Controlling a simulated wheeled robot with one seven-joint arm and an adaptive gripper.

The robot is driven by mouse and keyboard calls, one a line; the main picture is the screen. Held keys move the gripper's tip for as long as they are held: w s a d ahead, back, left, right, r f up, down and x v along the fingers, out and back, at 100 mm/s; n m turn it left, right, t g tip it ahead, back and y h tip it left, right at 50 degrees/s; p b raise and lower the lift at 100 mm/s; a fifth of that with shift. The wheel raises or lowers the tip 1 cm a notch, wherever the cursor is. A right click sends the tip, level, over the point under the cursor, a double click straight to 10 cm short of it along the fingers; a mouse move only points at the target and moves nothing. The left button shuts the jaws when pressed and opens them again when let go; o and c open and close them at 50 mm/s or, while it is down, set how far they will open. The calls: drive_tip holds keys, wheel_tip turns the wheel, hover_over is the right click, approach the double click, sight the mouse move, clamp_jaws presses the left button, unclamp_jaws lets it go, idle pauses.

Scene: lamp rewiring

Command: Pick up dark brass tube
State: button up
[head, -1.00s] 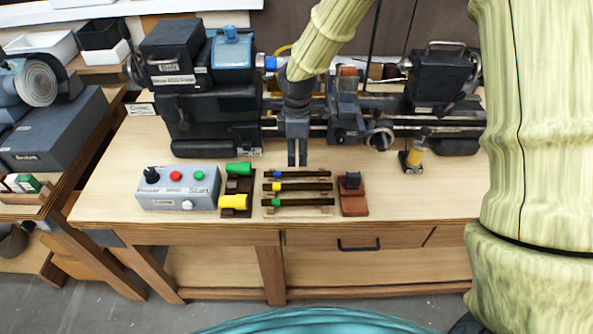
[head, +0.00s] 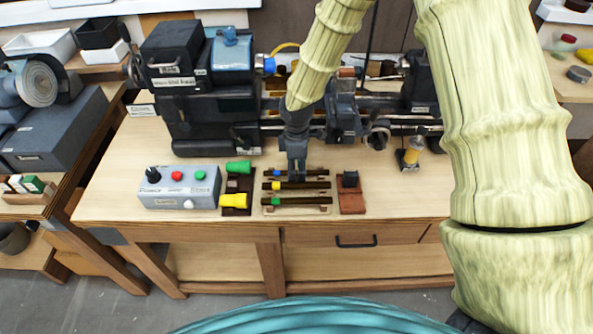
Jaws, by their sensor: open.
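Three dark brass tubes lie side by side on a small wooden rack on the bench. The back tube (head: 315,172) has a blue band, the middle tube (head: 312,185) a yellow band and the front tube (head: 310,201) a green band. My gripper (head: 297,179) points down over the rack, its fingertips at the back and middle tubes in the picture. It is open and holds nothing that I can see. Its fingers hide part of the back tube. I cannot tell whether they touch a tube.
A grey control box (head: 180,188) and a dark holder with a green piece (head: 238,167) and a yellow piece (head: 233,201) stand left of the rack. A reddish-brown block (head: 351,200) stands right. A lathe (head: 215,100) fills the back.

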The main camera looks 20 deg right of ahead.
drive_tip(key=shift+f, duration=0.1)
clamp_jaws()
idle(0.4)
